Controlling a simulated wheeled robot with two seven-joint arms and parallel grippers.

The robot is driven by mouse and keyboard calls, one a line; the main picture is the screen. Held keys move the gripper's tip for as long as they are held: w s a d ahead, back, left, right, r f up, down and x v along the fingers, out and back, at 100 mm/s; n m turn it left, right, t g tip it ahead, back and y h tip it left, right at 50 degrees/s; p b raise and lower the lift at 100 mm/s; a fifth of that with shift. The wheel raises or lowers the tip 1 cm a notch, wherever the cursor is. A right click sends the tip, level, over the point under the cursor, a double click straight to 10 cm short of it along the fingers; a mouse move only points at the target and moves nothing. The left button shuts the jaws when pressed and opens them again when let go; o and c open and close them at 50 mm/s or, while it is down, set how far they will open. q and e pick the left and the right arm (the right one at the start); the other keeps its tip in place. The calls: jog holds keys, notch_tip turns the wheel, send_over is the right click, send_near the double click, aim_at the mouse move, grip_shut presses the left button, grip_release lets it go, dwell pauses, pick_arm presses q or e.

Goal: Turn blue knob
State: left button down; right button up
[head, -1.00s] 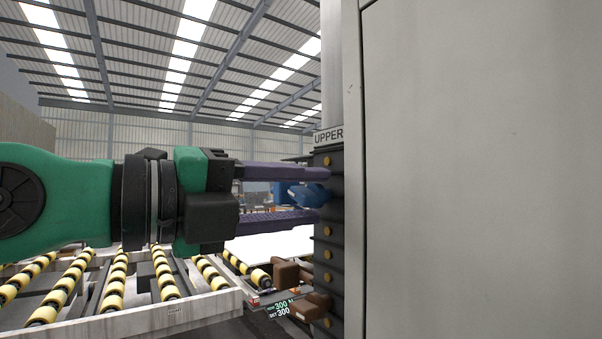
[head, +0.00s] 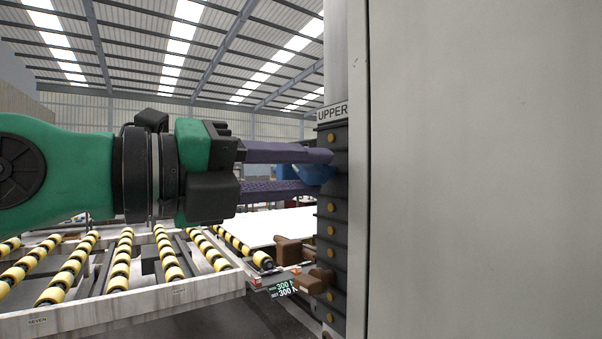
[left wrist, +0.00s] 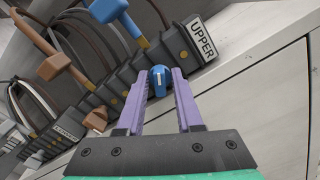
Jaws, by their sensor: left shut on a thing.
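The blue knob (head: 314,174) sits on the dark column just below the UPPER label (head: 332,113). In the left wrist view the blue knob (left wrist: 160,80), with a white mark on it, lies between the two purple fingers. My left gripper (head: 318,172) comes in from the left with one finger above the knob and one below. It is shut on the knob, and the fingers hide part of it. The left gripper (left wrist: 160,88) also shows from behind in the left wrist view. My right gripper is not in view.
Brown handles (head: 318,280) stick out lower on the column, near a small display reading 300 (head: 283,288). A roller conveyor (head: 120,270) lies below my left arm. A large grey panel (head: 490,170) fills the right side. The left wrist view shows another blue handle (left wrist: 112,12) and hoses.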

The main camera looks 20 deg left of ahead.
pick_arm(q)
jog(key=m, duration=0.3)
jog(key=shift+f+m, duration=0.15)
jog(key=shift+m, duration=0.15)
jog(key=m, duration=0.3)
jog(key=shift+m, duration=0.3)
jog(key=m, duration=0.3)
jog(key=shift+m, duration=0.3)
jog(key=m, duration=0.3)
jog(key=shift+m+p, duration=0.3)
jog(key=m+p, duration=0.1)
jog(key=m, duration=0.5)
jog(key=m+p, duration=0.2)
jog(key=m, duration=0.4)
jog(key=shift+m, duration=0.3)
